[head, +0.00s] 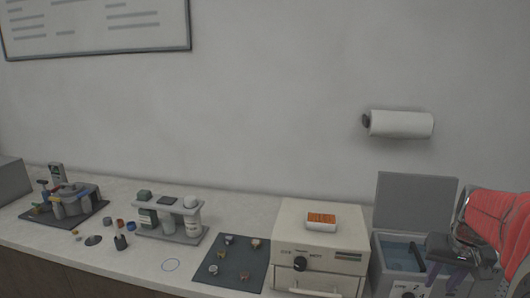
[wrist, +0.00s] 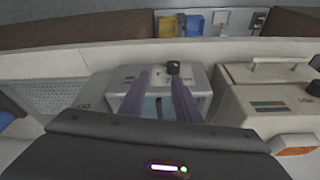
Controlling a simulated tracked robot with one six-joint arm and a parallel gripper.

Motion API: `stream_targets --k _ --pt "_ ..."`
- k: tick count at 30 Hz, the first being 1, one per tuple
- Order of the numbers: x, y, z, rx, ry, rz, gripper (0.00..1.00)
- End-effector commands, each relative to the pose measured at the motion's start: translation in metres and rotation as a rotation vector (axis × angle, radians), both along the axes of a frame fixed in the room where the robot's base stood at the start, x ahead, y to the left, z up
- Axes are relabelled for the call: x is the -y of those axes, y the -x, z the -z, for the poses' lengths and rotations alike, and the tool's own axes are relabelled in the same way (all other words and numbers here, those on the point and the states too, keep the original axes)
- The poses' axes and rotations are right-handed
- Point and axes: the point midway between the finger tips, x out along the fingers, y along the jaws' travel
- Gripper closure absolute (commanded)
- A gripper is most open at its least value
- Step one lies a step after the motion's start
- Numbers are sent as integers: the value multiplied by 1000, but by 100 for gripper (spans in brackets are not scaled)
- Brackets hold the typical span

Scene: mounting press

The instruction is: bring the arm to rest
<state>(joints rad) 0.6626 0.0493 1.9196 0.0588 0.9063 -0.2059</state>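My gripper (head: 445,284) is at the far right of the head view, at the end of my red-sleeved arm. Its two purple fingers point down over the front part of a grey open-lidded bath (head: 387,255). In the wrist view the fingers (wrist: 160,82) stand apart with nothing held between them. The bath (wrist: 103,90) lies below them, with a black knob on its front. I cannot tell the exact height of the fingertips above it.
A cream oven-like box (head: 318,230) stands left of the bath with an orange-topped block (head: 321,220) on it. Further left are a dark mat (head: 231,280) with small pieces, a bottle rack (head: 170,237) and a mounting press (head: 72,201). A paper roll (head: 402,124) hangs on the wall.

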Motion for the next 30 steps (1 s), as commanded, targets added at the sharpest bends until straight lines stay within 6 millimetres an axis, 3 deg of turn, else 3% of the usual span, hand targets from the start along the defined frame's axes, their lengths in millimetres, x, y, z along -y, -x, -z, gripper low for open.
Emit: stream_targets --k 7,17,23,30 --pt "-12 15 18 -29 -32 52 70" --pt "-50 35 20 -40 -39 46 70" --pt "-87 47 15 -33 -32 11 70" --pt "-150 68 6 -4 -13 -74 70"
